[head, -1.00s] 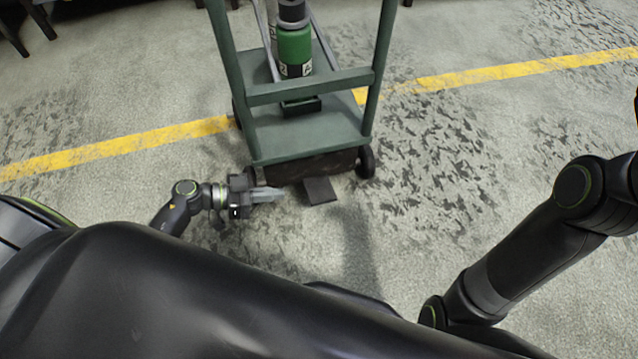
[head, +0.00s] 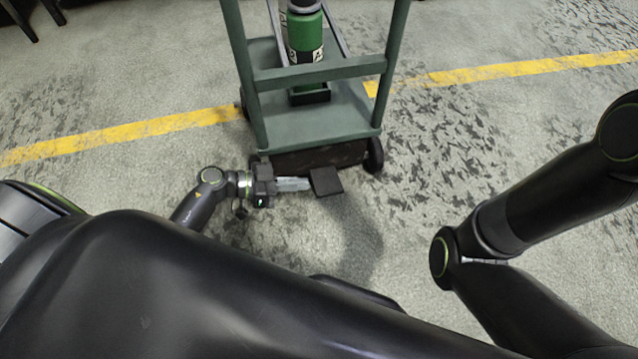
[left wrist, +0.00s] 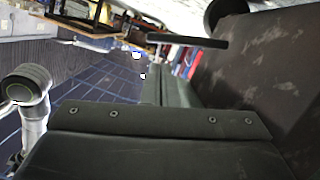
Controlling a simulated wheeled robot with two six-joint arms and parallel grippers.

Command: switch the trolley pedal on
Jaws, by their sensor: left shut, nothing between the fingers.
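The green trolley (head: 318,128) stands ahead of me. Its pedal (head: 326,181) is a flat dark plate sticking out low at the front, below the dark lower panel (head: 318,158). My left gripper (head: 308,184) is shut and empty, low over the floor, its fingertips at the pedal's left edge. I cannot tell whether they touch it. In the left wrist view the fingers (left wrist: 165,92) reach forward, and a thin dark plate seen edge-on, apparently the pedal (left wrist: 187,40), lies just beyond and above their tips. My right gripper is out of view; only my right arm shows.
A green and black cylinder (head: 304,38) stands on the trolley deck. A black wheel (head: 374,155) is at the trolley's right front corner. A yellow line (head: 130,132) crosses the floor behind the gripper. The floor right of the pedal is clear.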

